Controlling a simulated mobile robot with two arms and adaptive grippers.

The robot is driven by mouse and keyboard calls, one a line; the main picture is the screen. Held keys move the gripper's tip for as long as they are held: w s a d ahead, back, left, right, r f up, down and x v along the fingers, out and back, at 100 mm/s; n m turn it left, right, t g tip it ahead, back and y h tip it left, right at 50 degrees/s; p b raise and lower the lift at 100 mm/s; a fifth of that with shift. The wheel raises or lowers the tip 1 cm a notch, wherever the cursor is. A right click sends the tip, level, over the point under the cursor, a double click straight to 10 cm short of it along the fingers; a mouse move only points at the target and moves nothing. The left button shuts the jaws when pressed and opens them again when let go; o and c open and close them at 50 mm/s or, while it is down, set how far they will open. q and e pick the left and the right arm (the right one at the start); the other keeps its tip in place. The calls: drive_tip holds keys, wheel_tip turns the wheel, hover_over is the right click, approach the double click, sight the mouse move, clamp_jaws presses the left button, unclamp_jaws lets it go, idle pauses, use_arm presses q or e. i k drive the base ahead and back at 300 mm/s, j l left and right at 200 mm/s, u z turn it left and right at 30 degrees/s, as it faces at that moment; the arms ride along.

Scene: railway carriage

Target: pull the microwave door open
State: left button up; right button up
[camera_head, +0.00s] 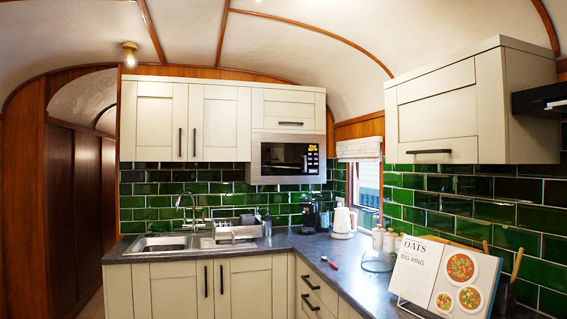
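The microwave (287,158) is built into the wall cabinets at the back, under a short cabinet with a dark bar handle. It has a silver frame, a dark window and a black control panel with yellow markings on its right side. Its door looks shut. I cannot clearly make out a door handle at this size. Neither of my grippers is in view.
Below the microwave, a dark counter (285,244) carries a coffee machine (310,214), a white kettle (343,221) and a dish rack (237,231). A sink (165,242) is at left. A cookbook (446,280) on a stand is near right, below a wall cabinet (440,108).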

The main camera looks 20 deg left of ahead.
sight(276, 158)
drive_tip(key=i+j+u, duration=0.35)
drive_tip(key=i+u, duration=0.15)
drive_tip(key=i, duration=0.25)
drive_tip(key=i+j+u, duration=0.1)
drive_tip(key=i, duration=0.85)
drive_tip(key=i+j+u, duration=0.1)
drive_tip(key=i+j, duration=0.15)
drive_tip(key=i, duration=0.75)
